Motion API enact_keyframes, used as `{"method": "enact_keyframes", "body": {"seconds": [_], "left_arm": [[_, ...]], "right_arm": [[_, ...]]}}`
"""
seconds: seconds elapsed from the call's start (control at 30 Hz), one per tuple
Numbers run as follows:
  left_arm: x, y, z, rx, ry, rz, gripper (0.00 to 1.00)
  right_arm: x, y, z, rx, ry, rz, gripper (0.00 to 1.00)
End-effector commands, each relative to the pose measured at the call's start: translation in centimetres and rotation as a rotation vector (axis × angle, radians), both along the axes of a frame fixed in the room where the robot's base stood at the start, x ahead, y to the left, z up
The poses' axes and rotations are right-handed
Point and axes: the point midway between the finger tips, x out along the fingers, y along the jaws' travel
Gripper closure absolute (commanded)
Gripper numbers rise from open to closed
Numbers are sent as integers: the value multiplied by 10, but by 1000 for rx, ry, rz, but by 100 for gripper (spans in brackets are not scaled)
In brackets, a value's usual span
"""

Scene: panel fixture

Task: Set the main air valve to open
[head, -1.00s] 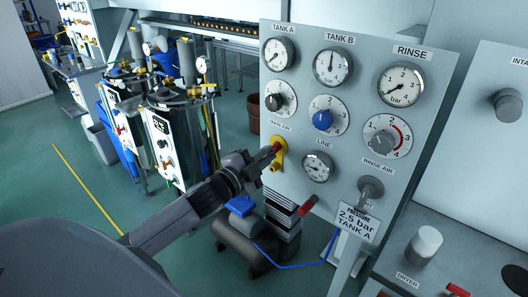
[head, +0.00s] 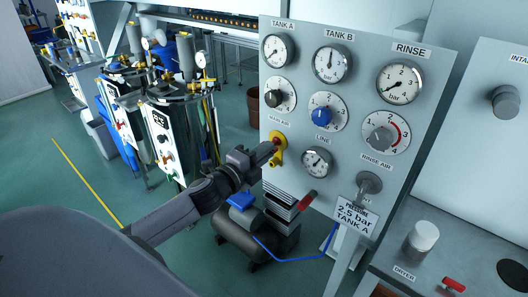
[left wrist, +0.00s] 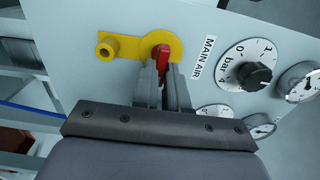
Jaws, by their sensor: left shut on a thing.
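The main air valve (head: 280,138) is a yellow fitting with a red lever, under the MAIN AIR label at the panel's left edge. In the left wrist view, the yellow body (left wrist: 128,47) has a round port at its left end. The red lever (left wrist: 163,56) stands across the body there, its outer part between the finger pads. My left gripper (head: 270,150) reaches the valve from the lower left and is shut on the red lever; its fingers (left wrist: 165,85) hide the lever's outer end. My right gripper is not in view.
The panel (head: 350,110) carries several gauges and knobs close to the valve, including the blue knob (head: 321,117). Another red handle (head: 307,199) sits lower down, near the hanging pressure sign (head: 355,218). A compressor (head: 240,232) stands on the floor below. Open floor lies at left.

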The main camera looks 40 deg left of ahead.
Motion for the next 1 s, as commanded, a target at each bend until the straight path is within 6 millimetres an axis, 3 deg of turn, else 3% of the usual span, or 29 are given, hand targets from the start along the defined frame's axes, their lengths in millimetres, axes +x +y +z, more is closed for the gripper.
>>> {"method": "enact_keyframes", "body": {"seconds": [0.33, 0.4, 0.43, 0.77, 1.0], "left_arm": [[0, 0, 0, 12, -1, 0, 100], [0, 0, 0, 11, -1, 0, 71], [0, 0, 0, 11, -1, 0, 62], [-1, 0, 0, 7, -1, 0, 62], [-22, 2, -2, 8, 1, -1, 62]], "right_arm": [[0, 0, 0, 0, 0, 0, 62], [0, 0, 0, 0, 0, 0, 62], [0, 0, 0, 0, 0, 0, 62], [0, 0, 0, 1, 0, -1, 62], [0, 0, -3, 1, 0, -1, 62]]}}
